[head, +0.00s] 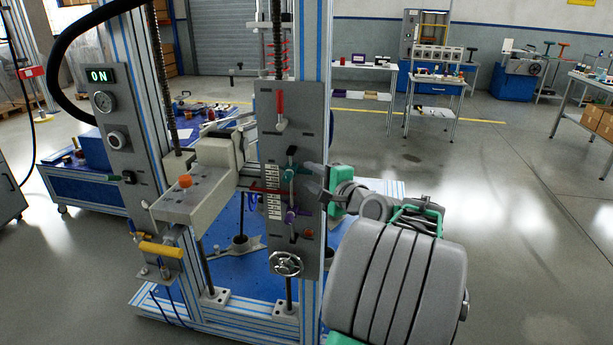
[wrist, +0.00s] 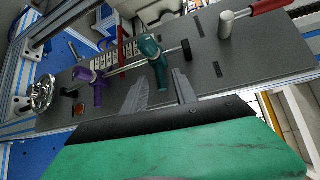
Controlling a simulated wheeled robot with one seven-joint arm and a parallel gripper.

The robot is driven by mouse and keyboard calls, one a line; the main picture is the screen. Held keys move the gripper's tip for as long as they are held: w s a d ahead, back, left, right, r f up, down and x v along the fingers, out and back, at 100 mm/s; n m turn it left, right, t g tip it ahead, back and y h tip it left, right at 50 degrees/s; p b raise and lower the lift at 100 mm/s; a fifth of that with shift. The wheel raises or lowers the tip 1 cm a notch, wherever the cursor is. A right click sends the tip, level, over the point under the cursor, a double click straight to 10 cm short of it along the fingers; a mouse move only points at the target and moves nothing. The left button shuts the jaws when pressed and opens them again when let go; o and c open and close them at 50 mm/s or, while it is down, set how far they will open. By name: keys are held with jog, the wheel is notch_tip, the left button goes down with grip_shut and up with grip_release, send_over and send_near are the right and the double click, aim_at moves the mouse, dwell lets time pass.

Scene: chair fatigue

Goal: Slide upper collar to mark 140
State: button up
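The upper collar is a teal clamp with a handle (wrist: 152,52), on a thin rod fixed to a grey panel (wrist: 235,60). A purple collar (wrist: 90,78) sits lower on the same rod. In the head view the teal collar (head: 290,172) is above the purple one (head: 290,214). A white scale (head: 274,200) with dark marks runs beside the rod; its numbers are too small to read. My gripper (wrist: 160,76) is open, its fingertips to either side of the teal handle's lower end. I cannot tell whether they touch it. In the head view my gripper (head: 322,194) is right of the panel.
A red-handled lever (head: 280,108) is high on the panel, a handwheel (head: 286,263) at its bottom. A red pointer (head: 264,190) crosses the scale. A beige block with an orange button (head: 185,181) stands left. Open floor (head: 520,200) lies to the right.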

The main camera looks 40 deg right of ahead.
aim_at(300, 170)
jog(key=shift+w+d+f, duration=0.1)
jog(key=shift+w, duration=0.55)
jog(key=shift+w+d+f, duration=0.1)
jog(key=shift+w, duration=0.5)
grip_shut()
dwell(0.4)
